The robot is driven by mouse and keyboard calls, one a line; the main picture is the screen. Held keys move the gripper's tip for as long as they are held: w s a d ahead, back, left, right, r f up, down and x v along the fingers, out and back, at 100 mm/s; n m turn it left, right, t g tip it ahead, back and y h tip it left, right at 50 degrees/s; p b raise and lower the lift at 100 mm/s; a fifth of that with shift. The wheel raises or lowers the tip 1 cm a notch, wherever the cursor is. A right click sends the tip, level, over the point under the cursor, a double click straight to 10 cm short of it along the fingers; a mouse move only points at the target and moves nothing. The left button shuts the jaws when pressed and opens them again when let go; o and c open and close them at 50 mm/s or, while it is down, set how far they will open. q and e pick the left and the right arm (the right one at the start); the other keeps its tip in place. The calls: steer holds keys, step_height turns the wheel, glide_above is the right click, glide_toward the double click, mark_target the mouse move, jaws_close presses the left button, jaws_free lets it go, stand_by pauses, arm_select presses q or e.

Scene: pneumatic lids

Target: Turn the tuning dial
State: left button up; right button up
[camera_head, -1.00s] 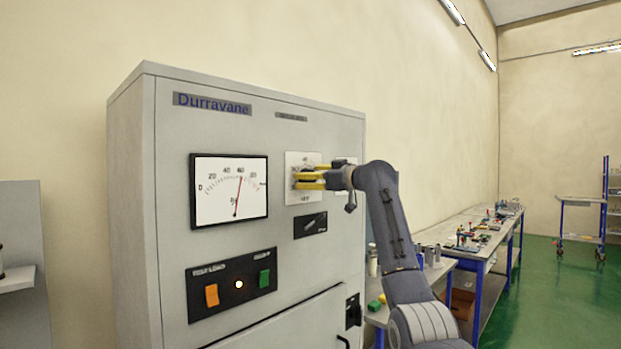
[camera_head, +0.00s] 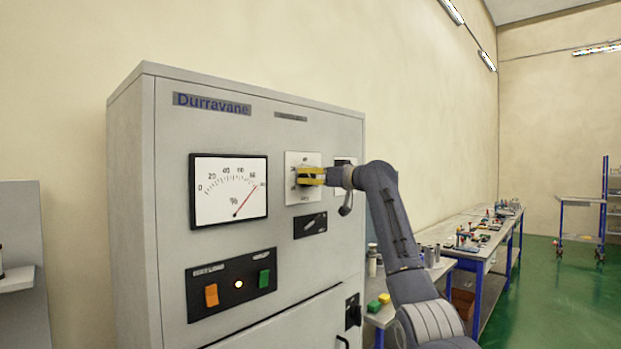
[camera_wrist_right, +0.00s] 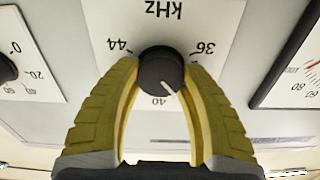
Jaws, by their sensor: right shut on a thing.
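The tuning dial (camera_wrist_right: 160,70) is a round black knob with a white pointer line, on a white plate (camera_wrist_right: 218,18) marked kHz with 36, 40 and 44. The plate also shows in the head view (camera_head: 304,198). My right gripper (camera_wrist_right: 160,85) has its yellow fingers shut around the knob, one on each side. In the wrist view, which shows the plate upside down, the pointer lies just to the right of the 40 mark. In the head view, my right gripper (camera_head: 305,176) covers most of the dial. My left gripper is not in view.
The grey cabinet (camera_head: 130,200) carries a meter (camera_head: 229,190) with its red needle far right, a small black switch plate (camera_head: 310,224) and a button panel (camera_head: 232,284) with a lit lamp. Another black knob (camera_wrist_right: 6,70) is close beside the dial.

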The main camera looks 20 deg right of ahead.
stand_by(0.3)
steer(key=o, duration=1.2)
steer(key=v, duration=1.2)
